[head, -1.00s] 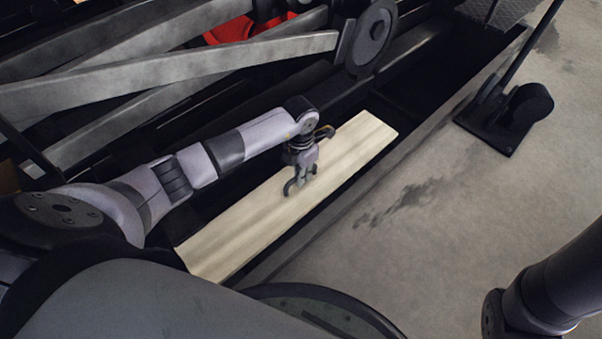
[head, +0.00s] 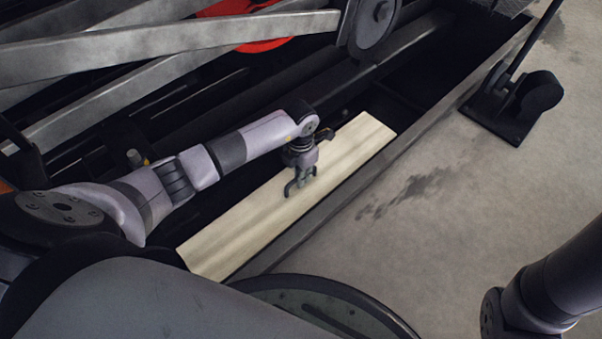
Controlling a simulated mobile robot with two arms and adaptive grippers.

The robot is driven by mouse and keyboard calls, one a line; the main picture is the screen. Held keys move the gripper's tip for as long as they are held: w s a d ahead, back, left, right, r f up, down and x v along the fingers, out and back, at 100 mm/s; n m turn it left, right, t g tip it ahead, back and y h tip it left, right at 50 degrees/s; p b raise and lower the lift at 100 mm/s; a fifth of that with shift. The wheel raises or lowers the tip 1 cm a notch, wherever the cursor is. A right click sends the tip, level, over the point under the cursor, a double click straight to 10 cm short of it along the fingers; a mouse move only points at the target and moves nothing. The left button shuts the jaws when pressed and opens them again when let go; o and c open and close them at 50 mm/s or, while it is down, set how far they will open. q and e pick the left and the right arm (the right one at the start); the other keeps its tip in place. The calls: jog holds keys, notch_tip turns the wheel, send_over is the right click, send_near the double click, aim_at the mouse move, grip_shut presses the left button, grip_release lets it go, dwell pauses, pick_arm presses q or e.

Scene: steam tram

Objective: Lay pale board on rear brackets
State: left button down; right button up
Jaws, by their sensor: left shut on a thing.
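The pale board (head: 347,152) is a long, light wooden plank. It lies diagonally in the head view, over a dark trench-like gap beside the machinery. My left gripper (head: 299,184) is shut on the pale board near its middle, coming from above. The near end of the board is partly behind my own body. I cannot make out the rear brackets in the dark under and around the board, nor whether the board touches anything below. My right gripper is out of view; only part of the right arm shows at the lower right.
Grey metal rods (head: 170,50) and a dark round hub (head: 374,22) stand at the upper left, with a red part (head: 250,22) behind. A dark ledge (head: 400,150) edges the gap. A black lever stand (head: 515,105) is on the concrete floor (head: 430,240), which is otherwise clear.

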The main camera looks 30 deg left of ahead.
pick_arm(q)
jog(key=shift+w+f, duration=0.1)
jog(key=shift+f, duration=0.2)
dwell(0.5)
jog(key=c, duration=1.6)
grip_release()
jog(key=shift+s+f, duration=0.2)
notch_tip(320, 180, up, 12)
jog(key=shift+w+r, duration=0.1)
jog(key=shift+r, duration=0.05)
